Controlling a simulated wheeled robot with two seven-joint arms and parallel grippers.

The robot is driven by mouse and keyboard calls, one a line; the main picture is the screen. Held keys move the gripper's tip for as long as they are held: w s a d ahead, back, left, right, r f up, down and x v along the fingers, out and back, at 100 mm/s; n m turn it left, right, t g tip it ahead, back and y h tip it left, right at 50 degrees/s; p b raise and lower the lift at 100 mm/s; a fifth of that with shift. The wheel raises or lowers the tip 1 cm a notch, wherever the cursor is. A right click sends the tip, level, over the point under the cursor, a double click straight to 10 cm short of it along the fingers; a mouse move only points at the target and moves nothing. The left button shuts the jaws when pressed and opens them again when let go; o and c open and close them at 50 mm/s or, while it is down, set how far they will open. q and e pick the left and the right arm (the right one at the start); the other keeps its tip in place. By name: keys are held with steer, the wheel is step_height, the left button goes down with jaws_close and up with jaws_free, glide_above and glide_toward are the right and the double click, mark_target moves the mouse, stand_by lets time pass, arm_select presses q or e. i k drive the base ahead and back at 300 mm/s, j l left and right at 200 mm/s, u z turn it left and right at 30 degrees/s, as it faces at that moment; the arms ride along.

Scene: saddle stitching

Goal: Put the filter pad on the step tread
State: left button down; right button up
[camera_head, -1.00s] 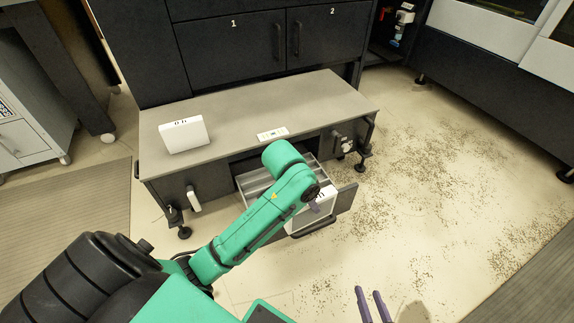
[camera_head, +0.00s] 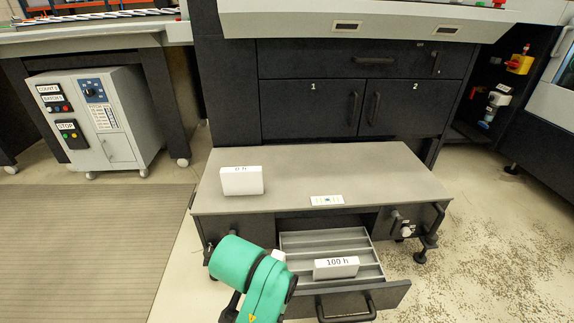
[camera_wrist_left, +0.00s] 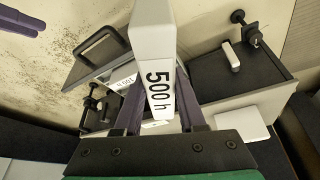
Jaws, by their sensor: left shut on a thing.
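A white filter pad marked "500 h" (camera_wrist_left: 156,60) is held in my left gripper (camera_wrist_left: 162,88), whose purple fingers are shut on its two sides in the left wrist view. In the head view my left arm shows at the bottom, below the bench front; its fingers are out of frame there. The step tread (camera_head: 300,178) is the flat grey top of the low dark bench. A white pad marked "0 h" (camera_head: 242,180) stands on its left part. My right gripper (camera_wrist_left: 22,20) shows only at the top left of the left wrist view, its fingers apart.
An open drawer (camera_head: 372,298) sticks out from under the tread, with a white pad marked "100 h" (camera_head: 336,267) in it. A small label (camera_head: 327,200) lies at the tread's front edge. The tread's middle and right are clear. Dark cabinet doors (camera_head: 310,108) stand behind.

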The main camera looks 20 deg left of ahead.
mark_target(392, 177)
steer(key=i+l+u, duration=0.1)
steer(key=l, duration=0.3)
steer(key=i+l+u, duration=0.15)
steer(key=l, duration=0.3)
steer(key=i+l+u, duration=0.1)
steer(key=i+l, duration=0.15)
steer(key=l, duration=0.2)
steer(key=i+l+u, duration=0.15)
steer(key=l, duration=0.35)
steer(key=l+u, duration=0.1)
steer(key=l, duration=0.35)
steer(key=i+l+u, duration=0.1)
steer(key=l, duration=0.4)
